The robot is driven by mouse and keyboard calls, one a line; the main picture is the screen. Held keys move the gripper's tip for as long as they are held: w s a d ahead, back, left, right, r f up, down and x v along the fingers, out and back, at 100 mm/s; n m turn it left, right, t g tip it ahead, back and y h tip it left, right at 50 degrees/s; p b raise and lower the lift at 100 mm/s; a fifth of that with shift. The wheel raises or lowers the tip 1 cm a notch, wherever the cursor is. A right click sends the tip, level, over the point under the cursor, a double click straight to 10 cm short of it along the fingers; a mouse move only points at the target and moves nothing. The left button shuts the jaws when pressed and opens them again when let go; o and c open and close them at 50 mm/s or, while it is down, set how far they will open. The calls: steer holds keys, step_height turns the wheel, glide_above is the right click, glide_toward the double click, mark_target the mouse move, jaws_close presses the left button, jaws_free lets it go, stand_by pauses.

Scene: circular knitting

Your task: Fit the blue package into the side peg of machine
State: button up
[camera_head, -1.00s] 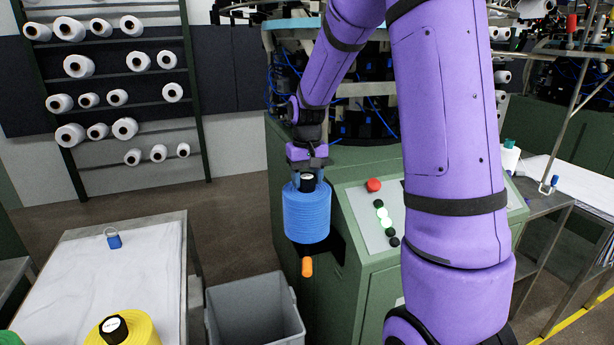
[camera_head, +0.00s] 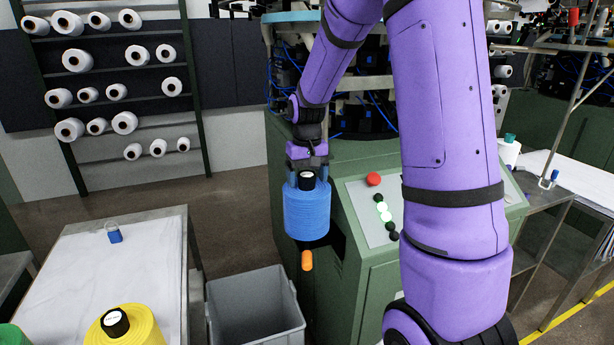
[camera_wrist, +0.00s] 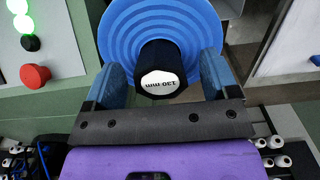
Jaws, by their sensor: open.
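The blue package (camera_head: 307,212) is a ribbed blue yarn cone with a black core. It is at the left side of the green machine (camera_head: 350,270). An orange-tipped piece (camera_head: 306,260), possibly the side peg, shows just below it; whether the package is fitted on a peg is hidden. My gripper (camera_head: 307,183) is at the package's core end, fingers spread on either side of the core. In the wrist view the open fingers (camera_wrist: 161,72) flank the black core with clear gaps, over the package's blue face (camera_wrist: 160,25).
A grey bin (camera_head: 255,305) stands on the floor below. A white-topped table (camera_head: 65,265) at left holds a yellow cone (camera_head: 125,328) and a small blue item (camera_head: 114,234). The machine's sloped panel (camera_head: 360,205) with a red button is right of the package.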

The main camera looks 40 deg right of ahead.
step_height(320, 180, up, 10)
steer(key=shift+r, duration=0.4)
stand_by(0.6)
steer(key=s+a+r+n+t, duration=0.1)
steer(key=s+a+r, duration=0.3)
steer(key=s, duration=0.3)
steer(key=s+a+r+n+t, duration=0.1)
steer(key=s+a+r+t, duration=0.15)
steer(key=s+a, duration=0.3)
steer(key=s+a+n+t, duration=0.1)
steer(key=s+a+t, duration=0.1)
steer(key=s, duration=1.2)
steer(key=shift+a, duration=0.75)
steer(key=shift+w, duration=0.1)
steer(key=shift+c, duration=0.5)
